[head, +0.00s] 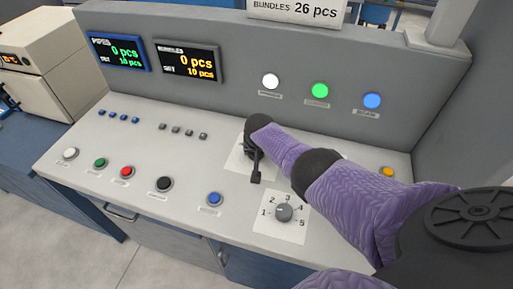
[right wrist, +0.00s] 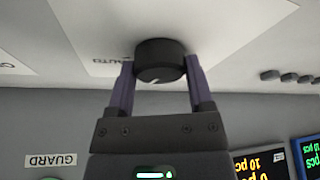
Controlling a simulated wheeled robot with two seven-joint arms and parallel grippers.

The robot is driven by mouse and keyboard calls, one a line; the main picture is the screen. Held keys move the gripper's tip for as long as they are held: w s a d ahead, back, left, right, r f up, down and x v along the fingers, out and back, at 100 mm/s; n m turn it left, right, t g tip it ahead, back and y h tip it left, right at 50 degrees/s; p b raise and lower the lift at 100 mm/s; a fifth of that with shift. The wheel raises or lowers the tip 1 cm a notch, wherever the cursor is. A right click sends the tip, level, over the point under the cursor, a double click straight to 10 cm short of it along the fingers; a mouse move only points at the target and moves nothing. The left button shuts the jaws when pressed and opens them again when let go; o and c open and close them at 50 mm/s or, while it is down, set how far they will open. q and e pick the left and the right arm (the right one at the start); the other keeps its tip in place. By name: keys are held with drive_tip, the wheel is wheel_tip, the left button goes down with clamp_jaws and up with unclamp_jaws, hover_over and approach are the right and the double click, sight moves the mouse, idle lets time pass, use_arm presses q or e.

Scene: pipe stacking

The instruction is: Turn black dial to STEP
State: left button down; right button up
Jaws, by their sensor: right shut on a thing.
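The black dial (right wrist: 160,52) sits on a white label plate on the console's sloped top. My right gripper (right wrist: 160,75) is shut on it, with one purple finger on each side of the dial in the right wrist view. A short pale mark shows on the dial's edge. The word AUTO is partly readable on the plate beside it; the STEP label cannot be read. In the head view my right gripper (head: 250,150) reaches down over the white plate (head: 236,161) and hides the dial. My left gripper is not in view.
A numbered grey dial (head: 284,212) is in front of my right arm. A blue button (head: 214,199), black button (head: 164,184) and red button (head: 126,172) line the front left. The upright panel holds two displays (head: 188,61) and lit white, green and blue lamps (head: 320,91).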

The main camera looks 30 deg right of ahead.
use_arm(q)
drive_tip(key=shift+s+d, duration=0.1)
use_arm(e)
drive_tip(key=shift+m, duration=0.3)
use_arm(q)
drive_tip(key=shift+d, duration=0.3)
use_arm(e)
drive_tip(key=o, duration=1.3)
drive_tip(key=shift+c, duration=0.2)
use_arm(q)
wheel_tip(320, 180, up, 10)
drive_tip(key=p, duration=0.9)
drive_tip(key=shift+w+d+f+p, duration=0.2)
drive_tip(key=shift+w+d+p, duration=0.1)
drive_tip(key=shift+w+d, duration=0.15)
use_arm(e)
drive_tip(key=v, duration=1)
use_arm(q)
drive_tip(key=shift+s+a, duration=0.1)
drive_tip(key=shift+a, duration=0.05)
use_arm(e)
drive_tip(key=shift+a, duration=0.1)
